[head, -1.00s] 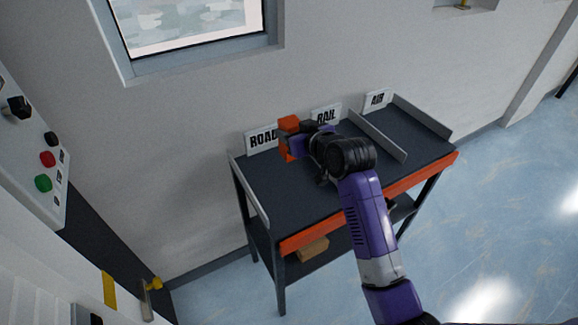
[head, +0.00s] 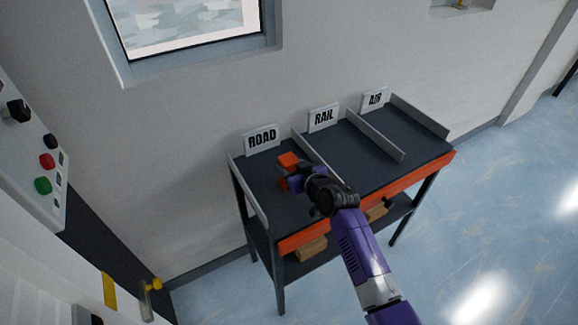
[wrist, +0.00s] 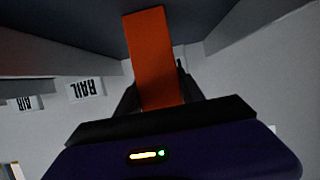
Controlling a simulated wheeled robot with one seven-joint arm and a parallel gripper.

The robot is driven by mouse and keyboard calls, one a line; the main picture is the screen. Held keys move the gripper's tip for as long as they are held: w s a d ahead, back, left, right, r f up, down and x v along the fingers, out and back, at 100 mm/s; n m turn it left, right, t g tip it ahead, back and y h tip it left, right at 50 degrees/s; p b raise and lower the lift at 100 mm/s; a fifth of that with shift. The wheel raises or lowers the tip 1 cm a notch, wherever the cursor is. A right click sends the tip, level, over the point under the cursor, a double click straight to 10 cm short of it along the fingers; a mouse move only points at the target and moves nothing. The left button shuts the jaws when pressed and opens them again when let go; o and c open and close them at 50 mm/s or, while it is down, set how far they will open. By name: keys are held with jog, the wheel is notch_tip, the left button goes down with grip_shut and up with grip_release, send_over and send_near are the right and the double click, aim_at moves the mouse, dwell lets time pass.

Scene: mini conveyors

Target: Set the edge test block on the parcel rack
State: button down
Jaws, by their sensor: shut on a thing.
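The orange edge test block (head: 289,161) is held in my gripper (head: 291,176). It also shows in the wrist view as a long orange face (wrist: 152,58) between the dark fingers (wrist: 158,92). The parcel rack (head: 370,184) is a dark table with grey dividers and an orange front edge. The block is over the rack's left lane, in front of the ROAD sign (head: 262,139). Whether the block touches the rack surface I cannot tell. My wrist hides part of the lane and a divider.
The RAIL sign (head: 323,117) and AIR sign (head: 374,99) stand behind the other lanes, which look empty. A grey divider (head: 375,136) separates them. Brown boxes (head: 311,249) lie on the lower shelf. A control panel (head: 35,150) with buttons is at left.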

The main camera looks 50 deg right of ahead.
jog(key=shift+f, duration=0.15)
jog(key=c, duration=0.7)
grip_release()
